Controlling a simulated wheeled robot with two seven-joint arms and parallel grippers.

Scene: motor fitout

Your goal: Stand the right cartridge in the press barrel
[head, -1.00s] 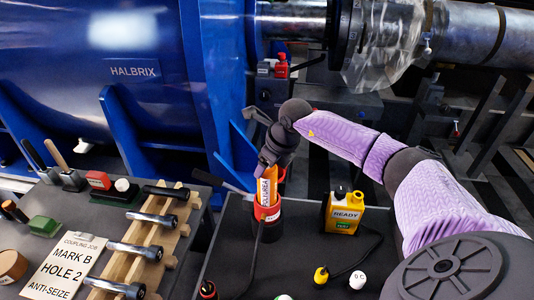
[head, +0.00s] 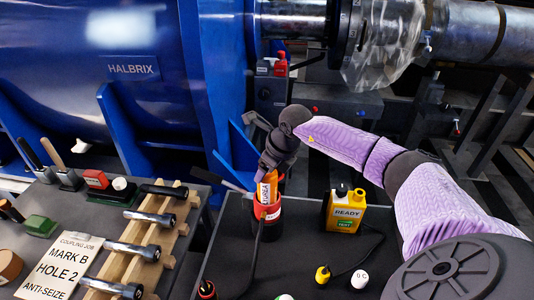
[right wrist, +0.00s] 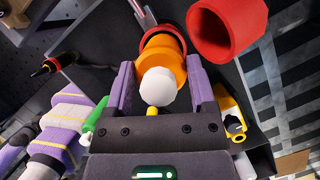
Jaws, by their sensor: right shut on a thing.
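The orange cartridge (head: 267,190) stands nearly upright, its lower end inside the red collar of the black press barrel (head: 268,228) on the dark table. How deep it sits is hidden. My right gripper (head: 267,168) is shut on the cartridge's upper part from above. In the right wrist view, the orange cartridge (right wrist: 163,65) and its white end (right wrist: 158,86) lie between my two purple fingers (right wrist: 159,80). The red collar (right wrist: 150,38) shows around its far end. My left gripper is not in view.
A hollow red cylinder (right wrist: 228,28) is close beside the cartridge. A yellow box marked READY (head: 344,213) stands right of the barrel, with a cable on the table. Several bolts lie on a wooden rack (head: 155,255) at left. A blue HALBRIX machine (head: 135,105) stands behind.

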